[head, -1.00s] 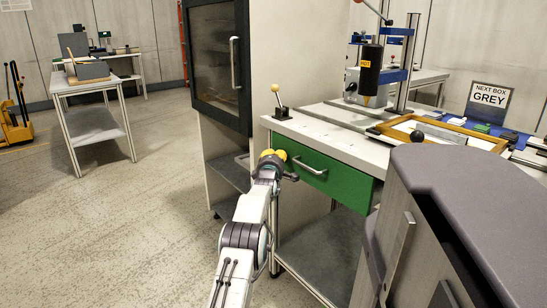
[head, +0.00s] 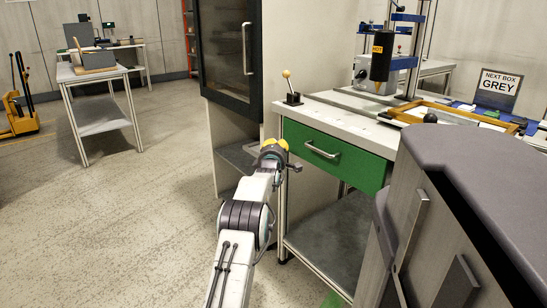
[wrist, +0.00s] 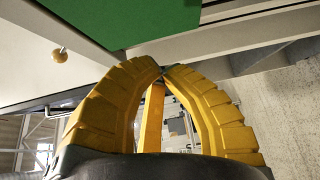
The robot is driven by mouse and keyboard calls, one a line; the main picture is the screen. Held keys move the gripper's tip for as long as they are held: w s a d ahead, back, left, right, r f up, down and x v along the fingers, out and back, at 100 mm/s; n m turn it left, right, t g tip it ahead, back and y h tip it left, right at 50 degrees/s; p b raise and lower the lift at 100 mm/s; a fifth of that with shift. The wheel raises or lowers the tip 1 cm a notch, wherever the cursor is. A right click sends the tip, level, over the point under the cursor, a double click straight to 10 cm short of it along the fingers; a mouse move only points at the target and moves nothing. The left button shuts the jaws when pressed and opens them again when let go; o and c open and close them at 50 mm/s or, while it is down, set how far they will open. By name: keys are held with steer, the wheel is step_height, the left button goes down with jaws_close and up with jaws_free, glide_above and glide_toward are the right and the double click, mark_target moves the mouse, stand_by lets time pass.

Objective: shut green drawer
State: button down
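The green drawer (head: 350,168) is under the white worktop of a bench, with a bar handle (head: 322,150) on its front. I cannot tell whether its front is flush or stands out a little. My gripper (head: 274,147), with yellow fingers, is beside the drawer's left end, apart from the handle.
A lever with a pale knob (head: 287,74) stands on the bench's left corner. A dark-doored cabinet (head: 228,50) stands behind and left of my gripper. A lower shelf (head: 325,240) is under the drawer. A sign reading "NEXT BOX GREY" (head: 498,86) stands at right.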

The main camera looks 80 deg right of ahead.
steer(key=a, duration=0.8)
steer(key=shift+a+p, duration=0.2)
steer(key=shift+p, duration=0.15)
steer(key=shift+w, duration=0.1)
